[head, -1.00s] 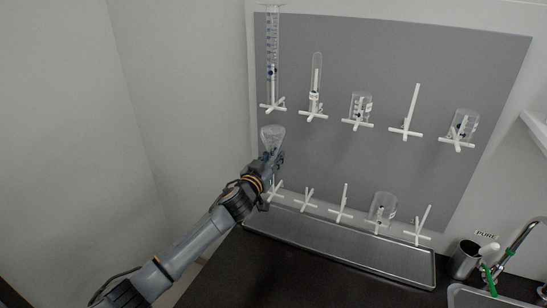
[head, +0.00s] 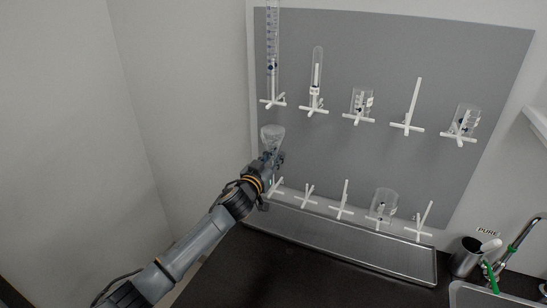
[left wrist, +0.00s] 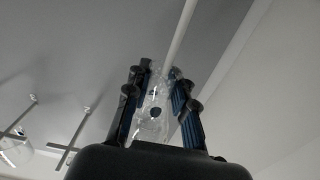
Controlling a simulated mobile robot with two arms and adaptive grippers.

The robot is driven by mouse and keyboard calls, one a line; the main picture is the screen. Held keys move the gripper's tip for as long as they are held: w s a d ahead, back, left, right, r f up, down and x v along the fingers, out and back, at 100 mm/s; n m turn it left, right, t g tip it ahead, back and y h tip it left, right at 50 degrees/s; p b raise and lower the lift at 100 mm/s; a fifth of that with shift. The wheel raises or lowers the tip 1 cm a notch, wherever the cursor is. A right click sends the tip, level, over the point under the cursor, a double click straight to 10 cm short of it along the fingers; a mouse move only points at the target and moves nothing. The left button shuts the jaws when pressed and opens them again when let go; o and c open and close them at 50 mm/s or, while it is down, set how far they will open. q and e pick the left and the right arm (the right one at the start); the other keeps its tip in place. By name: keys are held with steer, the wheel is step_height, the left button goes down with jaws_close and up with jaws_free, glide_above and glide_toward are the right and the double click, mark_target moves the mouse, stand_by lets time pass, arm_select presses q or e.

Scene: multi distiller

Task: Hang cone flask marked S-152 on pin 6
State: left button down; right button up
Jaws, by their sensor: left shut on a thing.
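The clear cone flask (head: 272,137) is in my left gripper (head: 271,161), which is shut on it in front of the lower left of the grey pegboard. The wide end of the flask points up in the head view. In the left wrist view the flask (left wrist: 155,108) lies between the fingers, with a dark spot on its glass and a white pin right behind or in line with it. Its marking is not readable. The lower-row pin at the far left (head: 276,187) is just right of and below the gripper. My right gripper is out of view.
The pegboard (head: 340,150) holds glassware on several upper pins, including a graduated cylinder (head: 272,50) and a test tube (head: 317,68). A beaker (head: 384,203) hangs in the lower row. A drip tray (head: 345,248) lies below. A sink tap (head: 520,236) stands at right.

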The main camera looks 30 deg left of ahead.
mark_target(273, 189)
arm_select(q)
steer(key=shift+f+b, duration=1.4)
steer(key=shift+f, duration=0.4)
steer(key=shift+f+b, duration=2.5)
steer(key=shift+f, duration=0.65)
steer(key=c, duration=1)
jaws_free()
steer(key=shift+c, duration=0.2)
steer(key=shift+s, duration=0.1)
steer(key=s, duration=1.2)
steer(key=shift+d, duration=0.35)
